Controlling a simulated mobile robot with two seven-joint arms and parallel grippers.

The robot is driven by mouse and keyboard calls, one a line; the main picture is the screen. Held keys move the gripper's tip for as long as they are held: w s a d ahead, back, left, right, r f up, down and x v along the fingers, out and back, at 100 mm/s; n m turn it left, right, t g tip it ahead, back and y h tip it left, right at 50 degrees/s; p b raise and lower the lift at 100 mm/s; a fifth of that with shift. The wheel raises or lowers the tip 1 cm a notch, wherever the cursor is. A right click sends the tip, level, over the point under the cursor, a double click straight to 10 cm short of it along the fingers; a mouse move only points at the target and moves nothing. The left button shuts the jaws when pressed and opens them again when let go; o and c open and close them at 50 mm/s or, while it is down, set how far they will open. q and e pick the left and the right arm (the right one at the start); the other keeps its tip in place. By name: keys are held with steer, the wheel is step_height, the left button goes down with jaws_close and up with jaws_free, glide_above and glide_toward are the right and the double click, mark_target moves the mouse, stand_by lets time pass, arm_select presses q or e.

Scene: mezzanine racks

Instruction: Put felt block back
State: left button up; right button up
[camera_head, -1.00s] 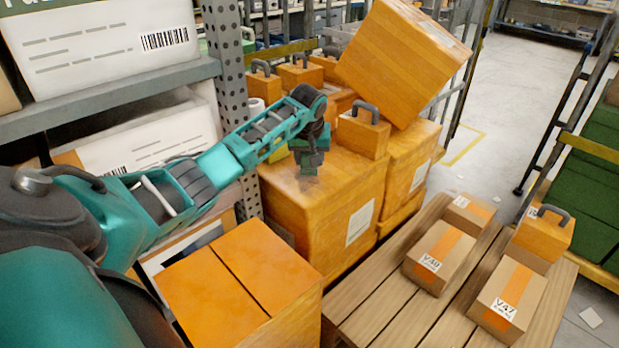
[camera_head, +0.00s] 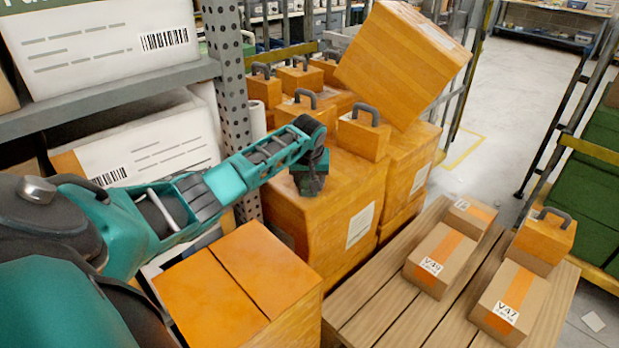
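Several orange blocks with grey handles are in view, and I cannot tell which is the felt block. One block (camera_head: 362,137) stands upright on the large orange box (camera_head: 330,205), just right of my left gripper. Another block (camera_head: 304,110) shows behind my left arm. My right gripper is out of view.
A large orange carton (camera_head: 402,65) leans tilted behind the blocks. A closed orange box (camera_head: 240,275) stands in front. The slatted wooden pallet (camera_head: 375,295) carries several brown cartons. A perforated rack post (camera_head: 232,110) stands beside my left arm. Open floor (camera_head: 505,110) lies behind.

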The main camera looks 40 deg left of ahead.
arm_select(q)
steer(key=shift+o, duration=1.4)
steer(key=shift+r, duration=0.1)
steer(key=shift+r, duration=0.25)
steer(key=p+v, duration=0.2)
steer(key=v, duration=1)
steer(key=s+d+f+m+t+h, duration=0.2)
steer(key=s+d+f+m+t, duration=0.15)
steer(key=d+f, duration=0.45)
steer(key=s+d+f+m+t+h, duration=0.2)
steer(key=s+d+f+m, duration=0.15)
steer(key=d, duration=0.95)
steer(key=s+d+f+m+t, duration=0.1)
steer(key=s+d+f, duration=0.2)
steer(key=s, duration=0.4)
steer(key=s+d+f+m+t, duration=0.1)
steer(key=s+d+f+m, duration=0.1)
steer(key=s+f, duration=0.3)
steer(key=s+d, duration=0.1)
steer(key=s, duration=0.2)
steer(key=shift+d+m+h, duration=0.2)
steer(key=shift+m+h, duration=0.1)
steer(key=shift+h, duration=0.1)
